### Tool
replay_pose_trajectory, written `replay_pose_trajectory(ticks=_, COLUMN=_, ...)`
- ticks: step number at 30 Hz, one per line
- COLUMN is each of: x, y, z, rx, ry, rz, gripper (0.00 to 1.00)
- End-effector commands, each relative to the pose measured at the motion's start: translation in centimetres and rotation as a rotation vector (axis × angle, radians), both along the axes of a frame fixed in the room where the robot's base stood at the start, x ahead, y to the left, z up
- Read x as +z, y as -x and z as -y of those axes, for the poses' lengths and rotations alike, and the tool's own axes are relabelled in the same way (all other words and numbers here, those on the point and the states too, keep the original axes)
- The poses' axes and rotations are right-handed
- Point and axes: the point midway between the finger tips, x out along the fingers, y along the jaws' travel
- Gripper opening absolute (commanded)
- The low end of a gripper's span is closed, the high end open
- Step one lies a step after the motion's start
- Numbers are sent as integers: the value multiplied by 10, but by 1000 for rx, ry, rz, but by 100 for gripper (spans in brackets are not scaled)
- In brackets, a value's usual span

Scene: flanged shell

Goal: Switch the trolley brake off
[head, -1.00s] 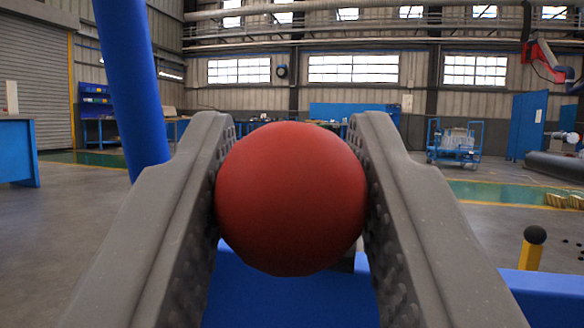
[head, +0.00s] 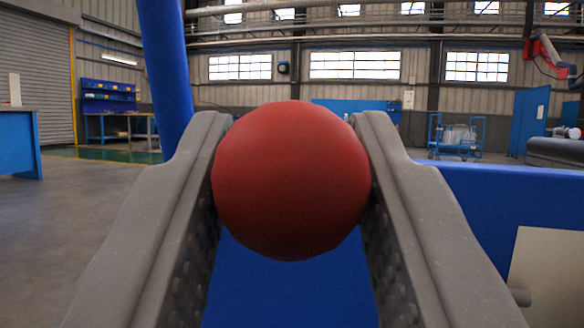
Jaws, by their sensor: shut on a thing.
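A red ball-shaped knob (head: 291,180) sits in the middle of the head view. My gripper (head: 291,165) is shut on it, with one grey finger against its left side and one against its right. Whatever the knob is mounted on is hidden behind the ball and fingers. Blue bodywork (head: 290,285), perhaps part of the trolley, shows below and behind the knob between the fingers.
A blue upright post (head: 166,70) rises close by at left. A blue beam (head: 520,205) and a pale panel (head: 550,275) are near at right. A blue cart (head: 456,137) and a workbench (head: 120,128) stand far back. Open floor lies at left.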

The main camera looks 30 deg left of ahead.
Motion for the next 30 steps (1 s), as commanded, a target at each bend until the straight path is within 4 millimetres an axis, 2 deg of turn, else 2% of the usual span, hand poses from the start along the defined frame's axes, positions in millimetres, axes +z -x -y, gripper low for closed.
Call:
replay_pose_trajectory(ticks=15, x=-5, y=0, z=0, rx=0, ry=2, rz=-6, gripper=0)
replay_pose_trajectory(ticks=16, x=-5, y=0, z=0, rx=0, ry=2, rz=-6, gripper=38)
replay_pose_trajectory(ticks=18, x=-5, y=0, z=1, rx=-1, ry=1, rz=-5, gripper=52)
replay_pose_trajectory(ticks=30, x=-7, y=5, z=5, rx=-2, ry=1, rz=-4, gripper=52)
